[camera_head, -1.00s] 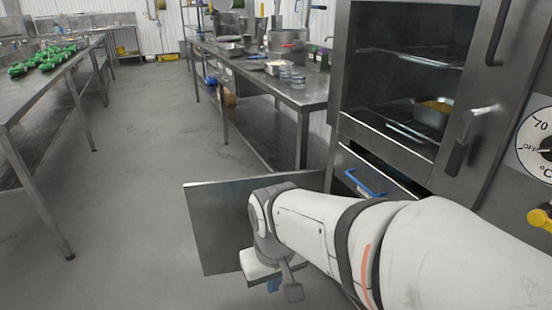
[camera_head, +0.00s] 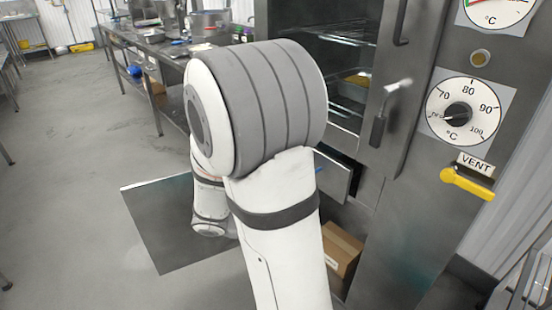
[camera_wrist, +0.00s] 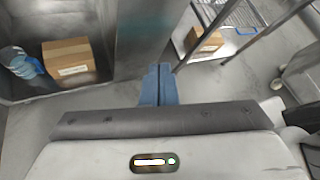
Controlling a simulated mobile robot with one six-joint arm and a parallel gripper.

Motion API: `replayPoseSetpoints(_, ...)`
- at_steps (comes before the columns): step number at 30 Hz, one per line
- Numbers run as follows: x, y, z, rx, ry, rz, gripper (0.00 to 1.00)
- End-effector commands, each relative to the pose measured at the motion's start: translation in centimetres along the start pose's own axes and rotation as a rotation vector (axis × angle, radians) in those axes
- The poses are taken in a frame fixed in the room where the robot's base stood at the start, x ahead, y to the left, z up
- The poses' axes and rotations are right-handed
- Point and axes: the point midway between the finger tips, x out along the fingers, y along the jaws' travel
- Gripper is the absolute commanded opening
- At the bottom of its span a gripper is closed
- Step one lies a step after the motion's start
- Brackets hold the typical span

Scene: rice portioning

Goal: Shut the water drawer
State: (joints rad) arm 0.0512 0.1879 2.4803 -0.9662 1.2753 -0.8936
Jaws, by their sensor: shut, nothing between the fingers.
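The water drawer (camera_head: 333,177) sits under the oven chamber in the head view and stands pulled out. My arm covers most of its front and nearly all of its blue handle. I cannot make out the drawer in the wrist view. My gripper (camera_wrist: 158,86) shows in the wrist view with its blue fingers together and nothing between them. It points past a metal panel toward the floor and is apart from everything. In the head view my gripper is hidden behind my arm.
A cabinet door (camera_head: 160,225) hangs open below the drawer. The cabinet holds a cardboard box (camera_head: 341,250) and a blue bottle (camera_wrist: 22,65). Oven knobs and a yellow vent lever (camera_head: 467,184) are at right. A steel table (camera_head: 150,45) stands behind; floor at left is clear.

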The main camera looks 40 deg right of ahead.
Motion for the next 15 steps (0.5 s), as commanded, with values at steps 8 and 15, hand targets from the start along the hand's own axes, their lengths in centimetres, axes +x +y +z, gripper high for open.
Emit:
replayPoseSetpoints(8, 1.5, 6.7, 4.4, -0.854, -0.53, -0.1, 0.0)
replayPoseSetpoints(15, 1.2, 10.5, 4.3, -1.185, -0.753, -0.159, 0.0)
